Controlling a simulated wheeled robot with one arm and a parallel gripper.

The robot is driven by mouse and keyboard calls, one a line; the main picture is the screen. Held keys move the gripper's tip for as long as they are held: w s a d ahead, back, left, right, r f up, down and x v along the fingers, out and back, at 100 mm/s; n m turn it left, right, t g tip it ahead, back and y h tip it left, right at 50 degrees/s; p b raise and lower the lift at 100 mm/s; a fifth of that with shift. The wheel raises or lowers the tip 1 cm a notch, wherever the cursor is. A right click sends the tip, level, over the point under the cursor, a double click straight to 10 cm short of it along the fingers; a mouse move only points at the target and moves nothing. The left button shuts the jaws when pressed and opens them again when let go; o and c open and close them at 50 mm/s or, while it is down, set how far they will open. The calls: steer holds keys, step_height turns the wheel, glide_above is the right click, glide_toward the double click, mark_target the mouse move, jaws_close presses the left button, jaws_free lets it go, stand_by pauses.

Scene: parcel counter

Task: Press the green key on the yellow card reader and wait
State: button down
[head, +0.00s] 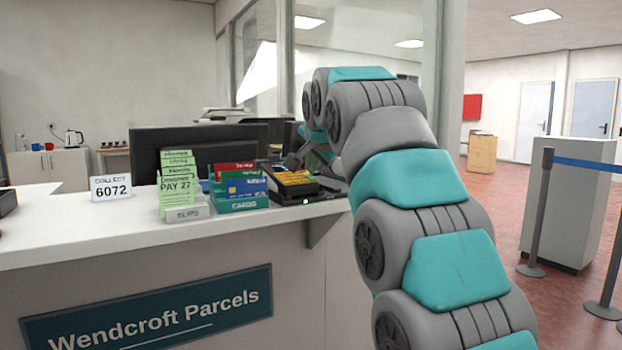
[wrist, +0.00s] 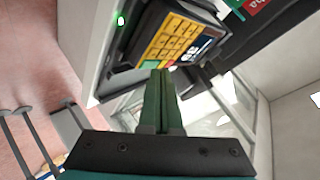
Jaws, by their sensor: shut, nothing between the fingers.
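The card reader (head: 291,185) is a dark box with a yellow keypad face, on the right end of the counter. In the wrist view the yellow keypad (wrist: 170,42) with its rows of keys and a dark display fills the top middle. A small lit green spot (wrist: 121,20) shows by the reader's edge. My gripper (wrist: 162,71) is shut and empty, its fingertips right at the near edge of the keypad. I cannot tell whether they touch it. In the head view my gripper (head: 294,160) is just behind the reader.
A green card holder (head: 241,203) with several cards stands left of the reader, then a slips holder (head: 184,213) and a white "6072" sign (head: 111,188). A dark monitor (head: 190,140) stands behind them.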

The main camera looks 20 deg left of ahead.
steer(key=shift+f, duration=0.3)
stand_by(0.4)
steer(key=shift+r+p, duration=0.45)
steer(key=shift+r, duration=0.3)
steer(key=shift+d, duration=0.1)
